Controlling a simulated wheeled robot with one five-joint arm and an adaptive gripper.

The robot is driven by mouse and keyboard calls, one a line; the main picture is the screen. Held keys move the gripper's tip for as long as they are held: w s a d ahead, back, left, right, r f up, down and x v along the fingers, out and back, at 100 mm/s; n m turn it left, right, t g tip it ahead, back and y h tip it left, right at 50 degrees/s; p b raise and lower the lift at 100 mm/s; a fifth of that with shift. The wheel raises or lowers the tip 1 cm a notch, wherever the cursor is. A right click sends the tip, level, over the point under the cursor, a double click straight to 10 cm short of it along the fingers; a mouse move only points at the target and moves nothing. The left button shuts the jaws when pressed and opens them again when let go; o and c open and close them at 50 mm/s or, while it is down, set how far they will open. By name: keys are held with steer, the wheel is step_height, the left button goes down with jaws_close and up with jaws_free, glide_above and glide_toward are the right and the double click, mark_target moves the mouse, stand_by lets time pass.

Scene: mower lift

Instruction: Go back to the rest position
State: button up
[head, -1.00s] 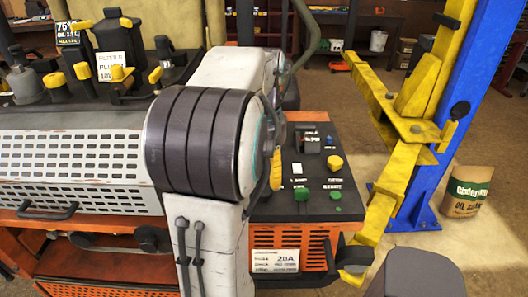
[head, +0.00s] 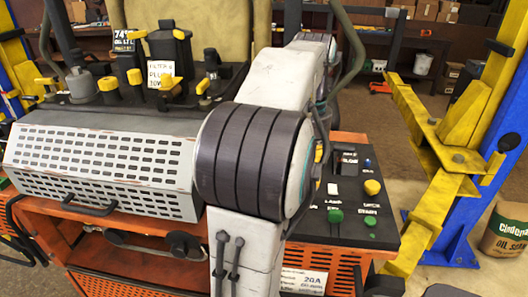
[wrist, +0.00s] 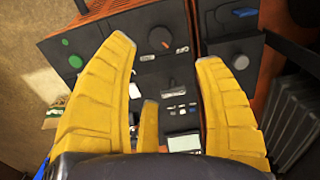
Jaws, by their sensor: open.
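My gripper (wrist: 165,75) shows in the wrist view with its yellow fingers spread apart and nothing between them. It points at a dark control panel (wrist: 110,45) with green buttons, an orange-marked knob and a small display. In the head view my white and dark grey arm stands in the middle and hides most of the gripper. The same control panel (head: 345,215) shows to the right of my arm, with a yellow knob (head: 372,187) and green buttons (head: 335,215).
An orange machine with a perforated grey cover (head: 100,165) fills the left. A blue lift post (head: 490,190) with yellow arms (head: 435,160) stands at the right, beside an oil absorbent bag (head: 505,230). Brown floor shows behind, with a white bucket (head: 422,64).

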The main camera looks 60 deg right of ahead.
stand_by(0.4)
steer(key=shift+m+h, duration=0.8)
steer(key=f, duration=0.2)
steer(key=d+f, duration=0.1)
steer(key=f, duration=0.1)
steer(key=d+f, duration=0.1)
steer(key=f, duration=0.1)
steer(key=shift+w+f, duration=0.2)
steer(key=shift+f, duration=0.05)
steer(key=w+a+f, duration=0.1)
steer(key=a, duration=0.2)
steer(key=w+a+f+n, duration=0.1)
steer(key=w+a, duration=0.1)
steer(key=w+a+f+n, duration=0.1)
steer(key=w+a, duration=0.1)
steer(key=a, duration=0.1)
steer(key=shift+w+a+f+t, duration=0.15)
steer(key=shift+a+t, duration=0.2)
steer(key=shift+t, duration=0.05)
steer(key=w+a+n+t, duration=0.1)
steer(key=w+a+n, duration=0.2)
steer(key=a, duration=1)
steer(key=w+a+r+n+t+y, duration=0.1)
steer(key=w+a+n, duration=0.3)
steer(key=a+n, duration=0.6)
steer(key=a+t, duration=0.1)
steer(key=a, duration=0.1)
steer(key=shift+a+n+t+y, duration=0.3)
steer(key=shift+a, duration=0.05)
steer(key=shift+w, duration=0.1)
